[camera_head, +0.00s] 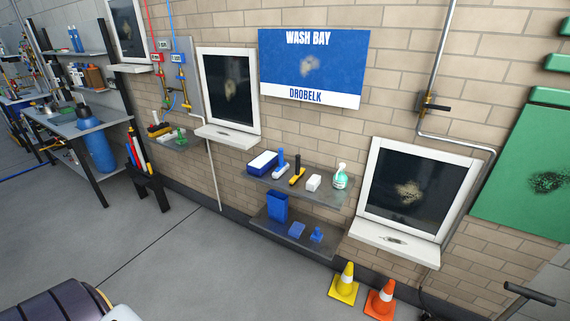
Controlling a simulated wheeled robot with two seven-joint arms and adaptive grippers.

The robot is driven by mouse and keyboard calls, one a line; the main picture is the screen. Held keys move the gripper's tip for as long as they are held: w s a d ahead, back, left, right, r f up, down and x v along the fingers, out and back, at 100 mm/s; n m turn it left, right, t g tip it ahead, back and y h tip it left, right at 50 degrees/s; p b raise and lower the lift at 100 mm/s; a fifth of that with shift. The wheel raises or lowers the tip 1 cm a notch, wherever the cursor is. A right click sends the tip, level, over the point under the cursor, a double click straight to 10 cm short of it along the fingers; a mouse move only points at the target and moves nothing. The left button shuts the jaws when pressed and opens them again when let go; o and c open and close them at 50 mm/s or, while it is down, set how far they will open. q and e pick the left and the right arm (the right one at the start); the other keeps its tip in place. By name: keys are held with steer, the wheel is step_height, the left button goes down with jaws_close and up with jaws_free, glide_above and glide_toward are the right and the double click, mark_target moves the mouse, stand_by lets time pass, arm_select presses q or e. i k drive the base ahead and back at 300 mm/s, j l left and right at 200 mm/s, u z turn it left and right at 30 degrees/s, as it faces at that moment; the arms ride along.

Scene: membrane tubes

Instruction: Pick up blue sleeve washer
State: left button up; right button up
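A blue tool with a white lower part, which looks like the blue sleeve washer (281,160), is on the upper shelf of the wall rack below the wash bay sign. It sits between a blue-and-white box (262,163) and a yellow-and-black tool (298,170). It is small in the picture, so its finer shape cannot be made out. Neither of my grippers is in view.
The upper shelf (322,196) also holds a white block (313,183) and a spray bottle (340,176). The lower shelf holds a blue bin (277,206) and small blue items. Yellow (345,284) and orange (380,299) cones stand right. Open floor lies in front.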

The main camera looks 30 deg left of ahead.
mark_target(283, 166)
steer(key=i+l+u, duration=0.1)
steer(key=i+u, duration=0.15)
steer(key=i, duration=0.25)
steer(key=i+l+u, duration=0.25)
steer(key=i, duration=0.25)
steer(key=i+l+u, duration=0.25)
steer(key=i, duration=0.2)
